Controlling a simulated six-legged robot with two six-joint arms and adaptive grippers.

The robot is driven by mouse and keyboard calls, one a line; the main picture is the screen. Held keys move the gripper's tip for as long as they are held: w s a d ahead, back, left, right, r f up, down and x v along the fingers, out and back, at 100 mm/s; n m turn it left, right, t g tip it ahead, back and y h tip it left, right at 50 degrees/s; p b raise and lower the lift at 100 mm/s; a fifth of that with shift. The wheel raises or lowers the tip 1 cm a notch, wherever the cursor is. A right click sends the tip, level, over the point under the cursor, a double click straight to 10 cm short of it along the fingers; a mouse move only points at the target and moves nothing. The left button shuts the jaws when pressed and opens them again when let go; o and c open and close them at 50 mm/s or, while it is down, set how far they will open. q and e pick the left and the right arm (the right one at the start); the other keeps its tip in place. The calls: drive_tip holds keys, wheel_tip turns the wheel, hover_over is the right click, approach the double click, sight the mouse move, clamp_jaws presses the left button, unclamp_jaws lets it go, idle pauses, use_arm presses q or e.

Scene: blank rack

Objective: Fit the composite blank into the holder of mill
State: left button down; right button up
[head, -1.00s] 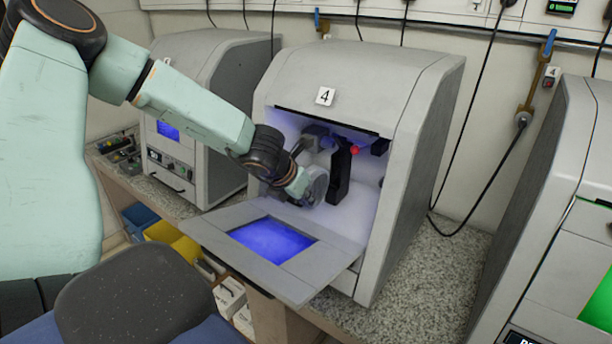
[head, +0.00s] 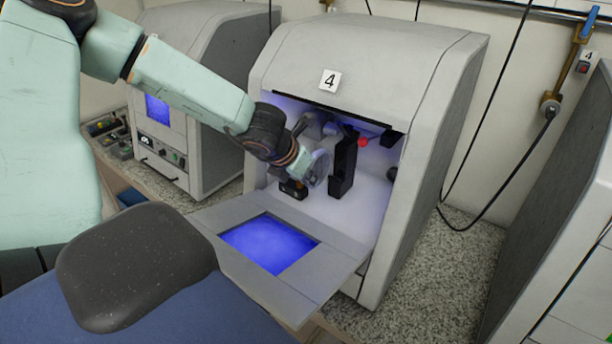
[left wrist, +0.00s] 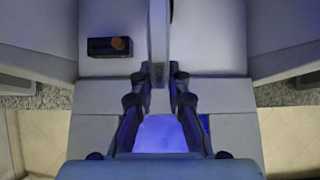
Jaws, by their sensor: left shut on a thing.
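The mill marked 4 (head: 425,90) stands open with its front door (head: 330,262) folded down. Its holder (head: 343,168) is a black upright inside the lit chamber, with a red knob (head: 362,141) at its upper right. My left gripper (head: 300,150) is inside the chamber, left of the holder, shut on the composite blank (head: 318,167), a pale grey disc. In the left wrist view the blank (left wrist: 158,40) shows edge-on between the fingers of the left gripper (left wrist: 159,80). I cannot tell whether blank and holder touch. My right gripper is not in view.
A small black box with an orange button (head: 293,188) sits on the chamber floor below the gripper; it also shows in the left wrist view (left wrist: 108,46). A second mill (head: 205,110) stands at left. A black cable (head: 490,175) hangs at right.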

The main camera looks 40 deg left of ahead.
sight(321, 172)
use_arm(q)
drive_tip(key=shift+d+r, duration=0.2)
drive_tip(key=shift+w+f+b, duration=0.15)
drive_tip(key=shift+w+b, duration=0.1)
drive_tip(key=shift+b, duration=0.35)
drive_tip(key=shift+w+f+b, duration=0.1)
drive_tip(key=shift+w+b, duration=0.1)
drive_tip(key=shift+b, duration=0.15)
drive_tip(key=shift+w+a+f, duration=0.1)
drive_tip(key=shift+w+f, duration=0.05)
drive_tip(key=shift+w, duration=0.2)
drive_tip(key=w, duration=0.1)
drive_tip(key=w+b, duration=0.1)
drive_tip(key=shift+w+a+f, duration=0.25)
drive_tip(key=shift+w+f, duration=0.1)
drive_tip(key=shift+f, duration=0.05)
drive_tip(key=shift+w+d, duration=0.1)
drive_tip(key=shift+w, duration=0.15)
drive_tip(key=shift+d+r, duration=0.1)
drive_tip(key=shift+d, duration=0.05)
